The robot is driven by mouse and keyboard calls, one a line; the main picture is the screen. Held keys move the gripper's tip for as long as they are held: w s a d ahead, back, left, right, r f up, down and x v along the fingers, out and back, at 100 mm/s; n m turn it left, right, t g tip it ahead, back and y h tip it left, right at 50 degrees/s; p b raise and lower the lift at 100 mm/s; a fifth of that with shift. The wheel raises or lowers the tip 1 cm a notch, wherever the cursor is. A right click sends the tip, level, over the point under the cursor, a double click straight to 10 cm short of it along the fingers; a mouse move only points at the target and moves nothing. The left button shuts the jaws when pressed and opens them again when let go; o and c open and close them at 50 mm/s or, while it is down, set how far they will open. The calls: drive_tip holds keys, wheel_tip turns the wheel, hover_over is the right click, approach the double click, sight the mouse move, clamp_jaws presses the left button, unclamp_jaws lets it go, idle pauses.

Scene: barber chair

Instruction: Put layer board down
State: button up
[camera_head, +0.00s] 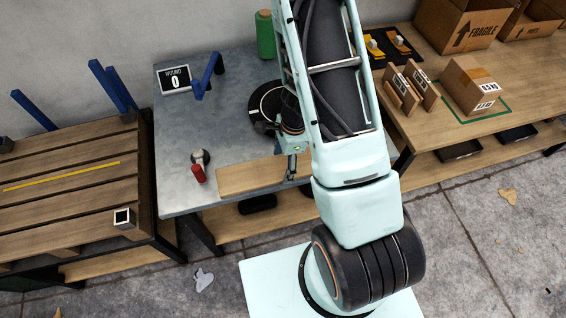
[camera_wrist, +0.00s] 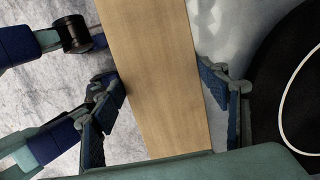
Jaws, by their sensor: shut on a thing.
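The layer board (camera_head: 251,177) is a flat, light wooden plank. In the head view it lies along the front edge of the grey metal table, and I cannot tell whether it touches the tabletop. My gripper (camera_head: 291,166) is at the board's right end, partly hidden by my arm. In the wrist view the board (camera_wrist: 160,75) runs between the two fingers of my gripper (camera_wrist: 164,82), which are shut on its long edges.
A slatted wooden bench (camera_head: 70,190) stands left. A wooden table with cartons (camera_head: 471,86) stands right.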

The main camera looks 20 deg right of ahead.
drive_tip(key=shift+f, duration=0.2)
drive_tip(key=o, duration=1.4)
drive_tip(key=shift+r, duration=0.1)
drive_tip(key=shift+c, duration=0.2)
wheel_tip(320, 180, up, 12)
drive_tip(key=d+p, duration=0.1)
drive_tip(key=p, duration=0.1)
drive_tip(key=shift+d+p, duration=0.35)
drive_tip(key=shift+d, duration=0.05)
